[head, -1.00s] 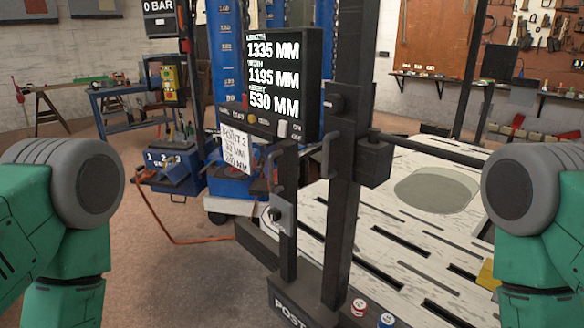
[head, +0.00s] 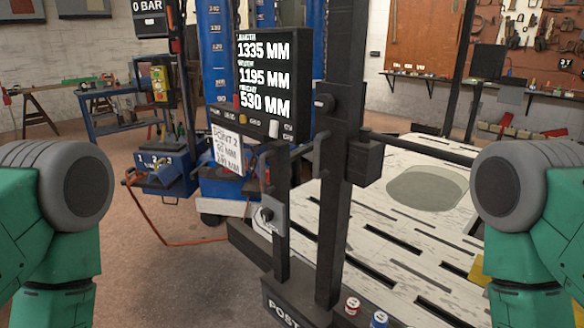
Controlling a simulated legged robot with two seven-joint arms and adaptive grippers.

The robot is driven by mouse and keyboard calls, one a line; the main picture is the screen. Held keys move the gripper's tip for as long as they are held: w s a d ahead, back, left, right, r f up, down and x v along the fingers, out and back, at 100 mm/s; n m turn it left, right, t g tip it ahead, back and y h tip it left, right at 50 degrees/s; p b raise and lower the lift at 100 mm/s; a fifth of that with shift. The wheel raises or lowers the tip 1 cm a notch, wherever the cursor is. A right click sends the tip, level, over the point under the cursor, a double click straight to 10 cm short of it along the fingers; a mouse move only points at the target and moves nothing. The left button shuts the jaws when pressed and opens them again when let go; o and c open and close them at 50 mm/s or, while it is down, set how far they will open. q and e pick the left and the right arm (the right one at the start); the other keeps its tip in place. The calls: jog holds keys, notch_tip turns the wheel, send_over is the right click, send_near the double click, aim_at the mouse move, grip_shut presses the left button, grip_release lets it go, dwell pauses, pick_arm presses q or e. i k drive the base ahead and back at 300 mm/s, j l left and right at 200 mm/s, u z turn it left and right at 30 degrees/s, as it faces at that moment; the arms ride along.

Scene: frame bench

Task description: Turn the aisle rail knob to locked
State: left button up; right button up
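A small dark knob (head: 266,214) sits on a grey plate (head: 274,212) on the short black post, left of the tall black post (head: 337,200). I cannot tell which one is the aisle rail knob, and any lock marking is too small to read. My green arms show at the left and right edges. Neither gripper is in the picture, and no arm touches the posts.
A display (head: 265,85) with measurements stands behind the posts, with a paper note (head: 227,150) below it. A slotted white bench (head: 400,235) fills the right. A red can (head: 352,306) and a blue can (head: 379,319) stand near the post base. Floor (head: 170,270) at left is mostly clear.

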aim_at(266, 214)
jog(key=i+z, duration=0.2)
jog(key=z, duration=0.2)
jog(key=i+l+z, duration=0.1)
jog(key=z, duration=0.25)
jog(key=i, duration=0.05)
